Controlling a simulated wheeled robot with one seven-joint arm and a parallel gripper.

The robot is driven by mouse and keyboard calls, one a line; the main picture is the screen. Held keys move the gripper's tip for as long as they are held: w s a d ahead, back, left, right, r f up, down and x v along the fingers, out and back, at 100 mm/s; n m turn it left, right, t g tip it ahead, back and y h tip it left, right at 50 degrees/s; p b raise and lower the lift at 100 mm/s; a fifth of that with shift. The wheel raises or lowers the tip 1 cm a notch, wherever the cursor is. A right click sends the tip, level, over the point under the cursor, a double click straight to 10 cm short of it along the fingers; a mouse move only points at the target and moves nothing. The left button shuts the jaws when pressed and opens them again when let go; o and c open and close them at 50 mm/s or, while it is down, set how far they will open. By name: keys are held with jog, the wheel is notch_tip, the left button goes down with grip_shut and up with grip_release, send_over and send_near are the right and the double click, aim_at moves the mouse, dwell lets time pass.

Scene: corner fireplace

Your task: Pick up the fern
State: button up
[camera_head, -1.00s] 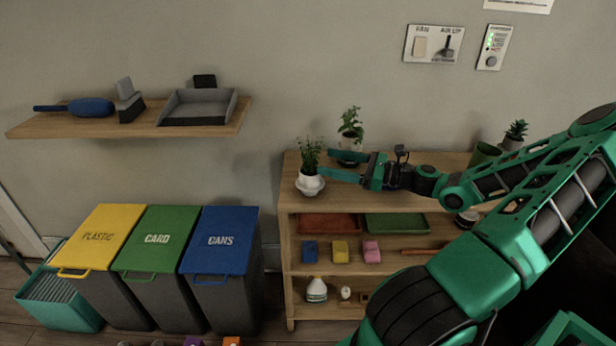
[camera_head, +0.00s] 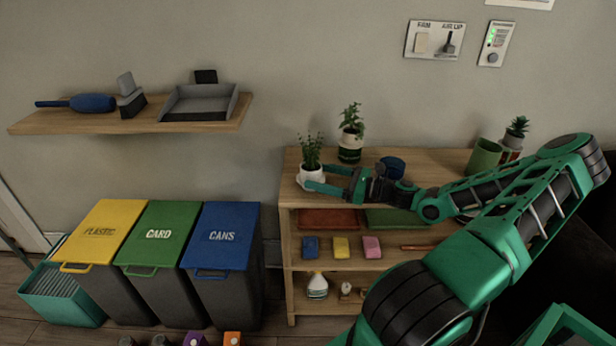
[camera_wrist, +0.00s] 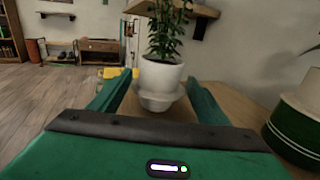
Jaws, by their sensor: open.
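A leafy green plant, which looks like the fern (camera_head: 311,153), stands upright in a white pot on a white saucer at the left end of the wooden shelf top. My gripper (camera_head: 318,176) is open, low over the shelf top, its fingers pointing left at the pot. In the wrist view the white pot (camera_wrist: 160,78) shows between and just beyond the two green fingers of my gripper (camera_wrist: 157,90). I cannot tell whether either finger touches the pot.
A second plant in a green and white pot (camera_head: 350,150) stands just behind, and a dark blue round object (camera_head: 392,167) lies to the right. A green pot (camera_head: 484,158) and a succulent (camera_head: 516,133) stand at the right end. Bins (camera_head: 225,240) stand left of the shelf.

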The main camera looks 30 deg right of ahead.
aim_at(311, 174)
jog(key=x, duration=0.3)
jog(key=shift+w, duration=0.1)
jog(key=c, duration=0.9)
jog(key=shift+r, duration=0.15)
